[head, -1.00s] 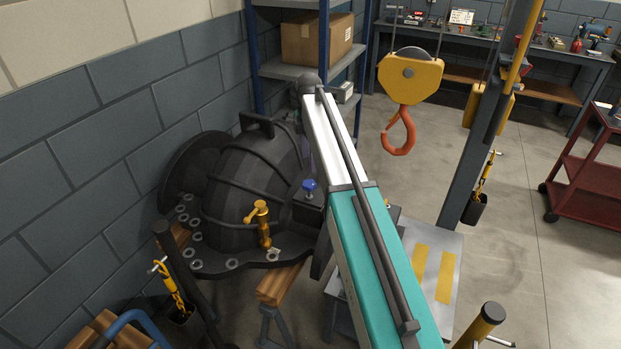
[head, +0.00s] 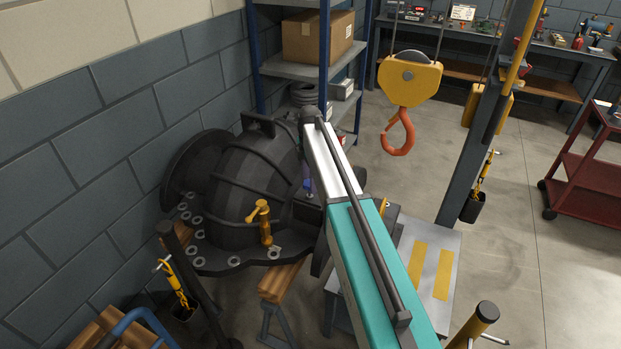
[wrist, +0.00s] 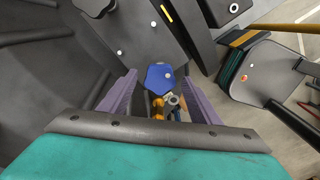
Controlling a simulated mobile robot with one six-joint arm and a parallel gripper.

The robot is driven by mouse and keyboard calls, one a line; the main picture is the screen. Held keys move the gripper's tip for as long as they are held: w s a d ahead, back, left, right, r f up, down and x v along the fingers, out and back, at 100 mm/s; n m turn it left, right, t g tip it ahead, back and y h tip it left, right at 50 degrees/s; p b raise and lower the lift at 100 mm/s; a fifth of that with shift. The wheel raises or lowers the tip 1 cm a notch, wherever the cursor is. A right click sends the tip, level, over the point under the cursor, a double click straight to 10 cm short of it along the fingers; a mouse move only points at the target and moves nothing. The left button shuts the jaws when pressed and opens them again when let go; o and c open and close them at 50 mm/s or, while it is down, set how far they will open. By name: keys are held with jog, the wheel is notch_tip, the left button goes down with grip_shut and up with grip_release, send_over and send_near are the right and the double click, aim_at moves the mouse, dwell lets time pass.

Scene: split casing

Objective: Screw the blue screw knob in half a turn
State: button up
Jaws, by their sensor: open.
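The blue screw knob (wrist: 160,77) shows in the wrist view as a lobed blue head between the tips of my purple fingers. My gripper (wrist: 160,82) is open, with one finger on each side of the knob. Gaps show between the knob and both fingers, and I cannot tell whether the tips reach down to its height. In the head view the knob (head: 307,184) is a small blue patch beside the dark casing (head: 235,200), partly hidden by my gripper and arm.
A brass valve (head: 261,220) stands on the casing flange, left of the knob. An orange crane hook (head: 398,135) hangs to the right of my arm. A shelf (head: 290,68) stands behind, and a yellow-striped plate (head: 447,265) lies at the right.

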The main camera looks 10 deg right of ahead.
jog(key=shift+f, duration=0.1)
jog(key=c, duration=1.1)
jog(key=shift+o, duration=0.2)
jog(key=shift+m, duration=0.4)
